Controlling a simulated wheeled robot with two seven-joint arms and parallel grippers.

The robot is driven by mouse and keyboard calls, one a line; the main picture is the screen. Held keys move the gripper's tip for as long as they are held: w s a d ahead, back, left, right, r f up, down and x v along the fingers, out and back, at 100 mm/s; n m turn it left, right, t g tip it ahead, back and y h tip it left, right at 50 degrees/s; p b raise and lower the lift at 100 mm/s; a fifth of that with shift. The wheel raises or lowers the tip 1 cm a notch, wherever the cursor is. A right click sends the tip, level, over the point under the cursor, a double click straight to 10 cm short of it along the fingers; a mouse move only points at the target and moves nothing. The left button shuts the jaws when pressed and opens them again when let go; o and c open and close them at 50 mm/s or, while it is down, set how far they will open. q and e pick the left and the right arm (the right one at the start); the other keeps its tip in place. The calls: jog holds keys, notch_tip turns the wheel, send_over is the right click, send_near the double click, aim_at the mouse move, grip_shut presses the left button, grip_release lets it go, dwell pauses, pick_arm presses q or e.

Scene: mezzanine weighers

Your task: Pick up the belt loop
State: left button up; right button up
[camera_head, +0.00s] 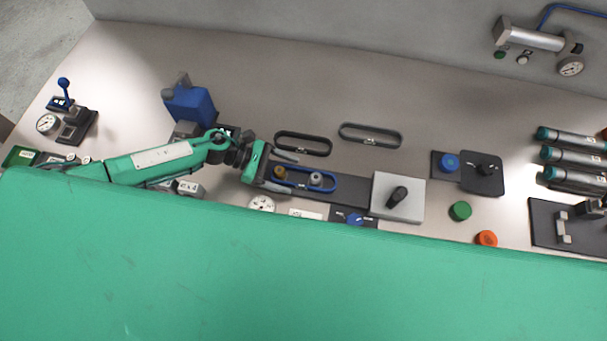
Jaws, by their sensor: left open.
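A blue belt loop (333,183) lies around two pegs, one brown (279,173) and one grey (316,179), on a dark base plate (352,194). A black loop (303,152) and a dark grey loop (370,142) lie flat on the bench behind it. My left gripper (286,172) is open, with its fingers at the left end of the blue loop, near the brown peg. The gripper partly hides that end. I cannot tell whether the fingers touch the loop. My right gripper is not in view.
A grey block with a black knob (397,197) stands right of the pegs. A blue device (190,104) stands behind my left arm. Green (460,211) and orange (486,238) buttons and several cylinders (572,137) are to the right. The bench behind the loops is clear.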

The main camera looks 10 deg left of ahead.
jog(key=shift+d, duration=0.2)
pick_arm(q)
jog(key=c, duration=1.1)
jog(key=shift+o, duration=0.2)
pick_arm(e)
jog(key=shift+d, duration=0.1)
pick_arm(q)
jog(key=shift+r, duration=0.1)
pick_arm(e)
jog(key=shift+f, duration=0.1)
